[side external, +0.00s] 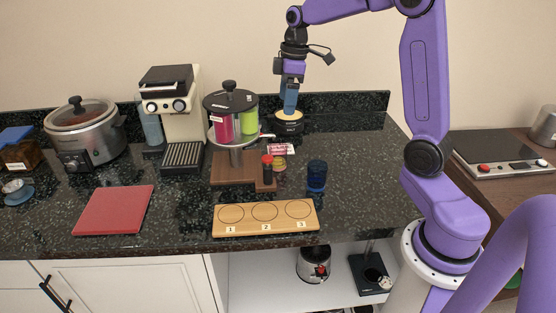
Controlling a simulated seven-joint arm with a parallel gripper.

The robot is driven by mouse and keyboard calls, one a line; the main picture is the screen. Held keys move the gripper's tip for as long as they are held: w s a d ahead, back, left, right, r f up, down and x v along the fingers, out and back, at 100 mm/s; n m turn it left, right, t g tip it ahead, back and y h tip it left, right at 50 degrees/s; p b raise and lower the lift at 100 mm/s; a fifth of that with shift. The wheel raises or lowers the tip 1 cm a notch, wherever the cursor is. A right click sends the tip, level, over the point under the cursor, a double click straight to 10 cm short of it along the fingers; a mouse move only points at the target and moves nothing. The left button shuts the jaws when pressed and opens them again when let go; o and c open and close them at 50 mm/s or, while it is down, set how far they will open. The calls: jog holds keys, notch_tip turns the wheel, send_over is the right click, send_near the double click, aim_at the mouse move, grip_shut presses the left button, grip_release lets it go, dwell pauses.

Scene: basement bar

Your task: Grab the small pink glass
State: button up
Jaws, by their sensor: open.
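A pink glass (222,126) is in the round black-topped stand (231,102) on the counter, at its left side. A green glass (249,121) is at the stand's right side. My gripper (289,112) points down to the right of the stand, apart from the pink glass. It is open, and its fingertips are small and hard to make out. They appear just above or in front of a dark round container with a cream top (288,124); I cannot tell whether they touch it.
A coffee machine (174,95) and a slow cooker (84,130) stand left of the stand. Small bottles, a dark blue glass (316,175) and a numbered wooden board (265,218) are in front. A red board (114,209) lies front left. The counter's right side is clear.

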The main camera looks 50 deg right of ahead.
send_over(278, 148)
jog(key=s+a, duration=0.1)
jog(key=s, duration=0.2)
notch_tip(278, 148, down, 10)
jog(key=shift+w+a+f, duration=0.15)
jog(key=shift+w+f, duration=0.1)
jog(key=shift+f, duration=0.8)
jog(key=shift+w+a+f, duration=0.1)
jog(key=shift+w+f, duration=0.15)
jog(key=shift+f, duration=0.85)
jog(key=shift+w+a+f, duration=0.15)
jog(key=shift+w+f, duration=0.1)
jog(key=shift+f, duration=0.8)
jog(key=c, duration=1.2)
jog(key=shift+c, duration=0.2)
jog(key=shift+r, duration=0.2)
